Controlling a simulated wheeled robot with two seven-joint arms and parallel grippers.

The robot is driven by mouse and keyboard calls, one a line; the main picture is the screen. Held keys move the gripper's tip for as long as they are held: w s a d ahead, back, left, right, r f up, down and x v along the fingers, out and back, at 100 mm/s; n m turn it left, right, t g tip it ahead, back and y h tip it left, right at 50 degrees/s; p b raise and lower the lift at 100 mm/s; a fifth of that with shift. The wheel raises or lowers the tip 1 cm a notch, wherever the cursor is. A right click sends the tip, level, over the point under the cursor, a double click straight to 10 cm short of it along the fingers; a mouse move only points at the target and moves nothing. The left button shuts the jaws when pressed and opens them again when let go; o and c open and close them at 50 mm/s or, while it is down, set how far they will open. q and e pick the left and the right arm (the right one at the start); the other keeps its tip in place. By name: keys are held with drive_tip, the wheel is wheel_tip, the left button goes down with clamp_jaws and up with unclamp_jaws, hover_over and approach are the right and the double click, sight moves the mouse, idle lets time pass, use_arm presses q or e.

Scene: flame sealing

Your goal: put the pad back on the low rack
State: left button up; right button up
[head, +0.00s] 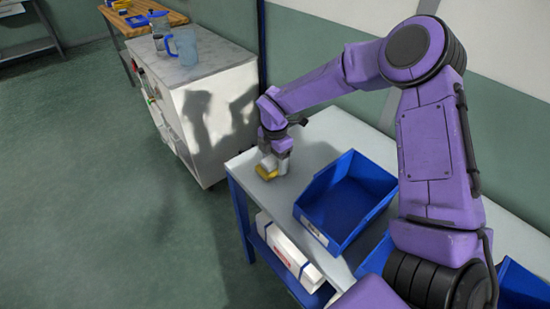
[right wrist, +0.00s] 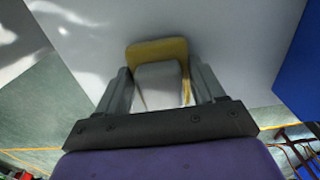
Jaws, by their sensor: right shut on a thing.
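The pad, yellow with a pale grey block-like part (head: 265,172), is held at the near left corner of a low blue-framed rack with a pale grey top (head: 310,152). My right gripper (head: 274,161) is shut on the pad, pointing down. In the right wrist view the pad (right wrist: 157,48) shows its yellow edge beyond the grey part, between the two fingers (right wrist: 160,85). It is at or just above the rack top; I cannot tell whether it touches. My left gripper is not in view.
An empty blue bin (head: 345,200) stands on the rack right of the pad. More blue bins (head: 522,285) stand nearer. A white box (head: 287,250) lies on the lower shelf. A white cabinet (head: 212,115) behind bears a blue jug (head: 184,47). Green floor is clear at left.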

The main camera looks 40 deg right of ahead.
sight(275, 158)
drive_tip(key=shift+f, duration=0.15)
drive_tip(key=o, duration=1)
drive_tip(key=shift+r, duration=0.45)
wheel_tip(275, 158, up, 12)
drive_tip(key=b, duration=0.1)
drive_tip(key=shift+f+b, duration=0.2)
drive_tip(key=shift+b, duration=0.1)
